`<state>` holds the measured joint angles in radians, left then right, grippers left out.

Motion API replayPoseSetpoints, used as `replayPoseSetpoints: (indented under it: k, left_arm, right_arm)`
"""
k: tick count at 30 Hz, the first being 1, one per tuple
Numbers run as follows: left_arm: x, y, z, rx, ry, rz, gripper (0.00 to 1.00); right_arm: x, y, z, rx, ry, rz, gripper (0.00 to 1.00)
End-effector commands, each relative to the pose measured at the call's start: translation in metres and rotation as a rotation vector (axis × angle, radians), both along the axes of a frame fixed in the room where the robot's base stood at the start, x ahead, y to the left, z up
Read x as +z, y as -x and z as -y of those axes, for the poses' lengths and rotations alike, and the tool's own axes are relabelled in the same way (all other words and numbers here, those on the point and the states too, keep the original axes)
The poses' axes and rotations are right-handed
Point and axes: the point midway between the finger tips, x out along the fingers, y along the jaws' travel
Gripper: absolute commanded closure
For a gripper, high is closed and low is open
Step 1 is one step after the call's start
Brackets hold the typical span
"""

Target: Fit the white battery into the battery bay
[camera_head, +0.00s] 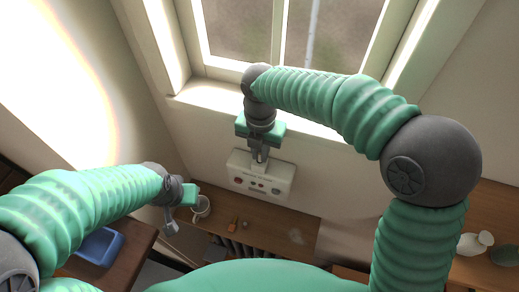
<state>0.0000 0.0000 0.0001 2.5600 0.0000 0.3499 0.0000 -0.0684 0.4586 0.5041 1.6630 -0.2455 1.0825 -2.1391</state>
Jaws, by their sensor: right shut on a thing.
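A white panel box (242,180) with red and dark round parts on its front is on or against the wall under the window. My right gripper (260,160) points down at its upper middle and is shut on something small. The white battery cannot be told apart from the white panel here; what shows between the fingers is too small to make out. The battery bay's opening is not clearly visible, and the gripper partly covers the panel. My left gripper (172,224) hangs at the lower left, away from the panel, its finger gap unclear.
A blue tray (101,246) lies on a dark table at left. A white vase (474,243) stands at right. The window sill (205,94) is above.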

Motion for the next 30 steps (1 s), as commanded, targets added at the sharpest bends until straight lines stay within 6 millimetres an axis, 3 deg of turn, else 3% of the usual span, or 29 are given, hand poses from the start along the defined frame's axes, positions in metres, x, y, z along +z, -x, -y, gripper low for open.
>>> replayPoseSetpoints:
  k: [20,30]
  left_arm:
    - [-0.006,0.000,0.000,0.000,0.000,0.000,0.64]
    - [0.002,0.000,0.000,0.000,0.000,0.000,0.64]
  right_arm:
    - [-0.015,0.000,0.000,0.000,0.000,0.000,1.00]
    - [-0.013,0.000,-0.001,0.000,0.001,-0.007,1.00]
